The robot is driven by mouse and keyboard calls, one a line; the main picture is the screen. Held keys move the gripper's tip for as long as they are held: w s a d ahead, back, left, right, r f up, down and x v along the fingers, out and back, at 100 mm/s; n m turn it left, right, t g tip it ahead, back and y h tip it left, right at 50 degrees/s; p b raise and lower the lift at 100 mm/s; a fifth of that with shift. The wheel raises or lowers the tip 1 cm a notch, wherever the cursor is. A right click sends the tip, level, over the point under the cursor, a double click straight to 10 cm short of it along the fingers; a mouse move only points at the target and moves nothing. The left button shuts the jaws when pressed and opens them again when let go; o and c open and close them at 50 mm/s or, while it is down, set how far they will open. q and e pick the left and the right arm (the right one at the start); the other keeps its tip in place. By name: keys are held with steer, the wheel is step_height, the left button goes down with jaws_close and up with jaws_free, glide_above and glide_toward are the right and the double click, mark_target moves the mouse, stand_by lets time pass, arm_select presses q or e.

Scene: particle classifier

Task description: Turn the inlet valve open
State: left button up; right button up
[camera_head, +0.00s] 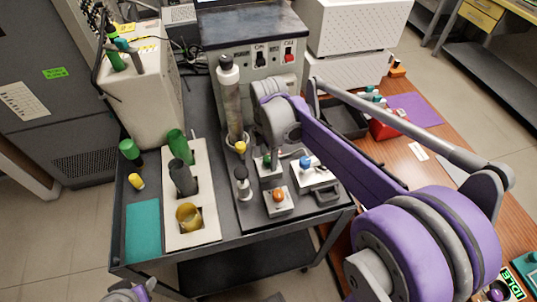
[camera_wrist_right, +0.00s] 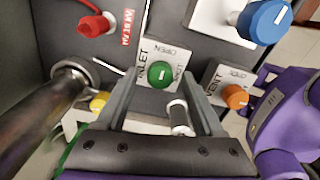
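The inlet valve is a green knob (camera_wrist_right: 161,74) on a light plate marked INLET at its left and OPEN above. Its white mark runs roughly up and down in the right wrist view. In the head view it shows as a small green knob (camera_head: 267,161) on the cart, just under my right wrist. My right gripper (camera_wrist_right: 160,76) is open, with one finger on either side of the knob and a visible gap at each side. Only a small purple and grey part of my left arm (camera_head: 138,293) shows at the bottom edge; its fingers cannot be made out.
An orange vent knob (camera_wrist_right: 235,97) and a blue knob (camera_wrist_right: 262,22) are close by on the right. A metal column (camera_head: 232,100) stands left of the valve. A white rack (camera_head: 203,160) with bottles and a teal mat (camera_head: 142,232) lie further left.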

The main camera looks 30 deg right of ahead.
mark_target(269, 159)
arm_select(q)
steer(key=shift+w+r+p, duration=0.1)
steer(key=shift+r+p, duration=0.35)
steer(key=shift+r, duration=0.05)
arm_select(e)
step_height(269, 159, up, 11)
steer(key=shift+s+f, duration=0.1)
steer(key=shift+f, duration=0.1)
stand_by(0.4)
